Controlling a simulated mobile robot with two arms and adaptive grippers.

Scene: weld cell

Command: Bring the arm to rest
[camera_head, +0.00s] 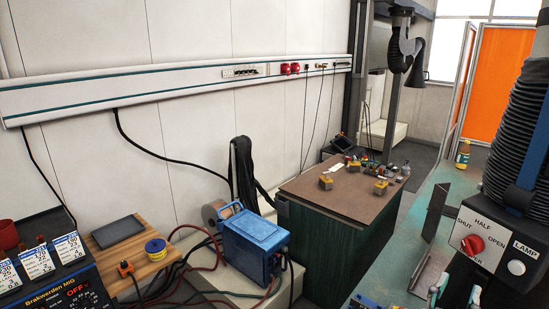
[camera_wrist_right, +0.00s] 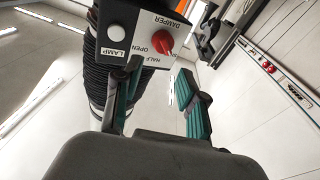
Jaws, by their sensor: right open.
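My right gripper (camera_head: 456,293) shows at the bottom right of the head view, just below the damper control box (camera_head: 505,225). In the right wrist view the two teal-padded fingers of my right gripper (camera_wrist_right: 155,85) stand apart with nothing between them. The damper box (camera_wrist_right: 140,14) shows beyond the fingertips there, with a red knob (camera_wrist_right: 166,41) and a white lamp button (camera_wrist_right: 116,32). The red knob (camera_head: 472,245) also shows in the head view. I cannot tell whether a finger touches the box. My left gripper is not in view.
A black ribbed hose (camera_head: 520,130) stands close above the box. The bench (camera_head: 372,285) below holds an angled steel piece (camera_head: 432,268). A brown-topped table (camera_head: 310,195) with small parts, a blue case (camera_head: 255,240) and a welding unit (camera_head: 45,270) stand to the left.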

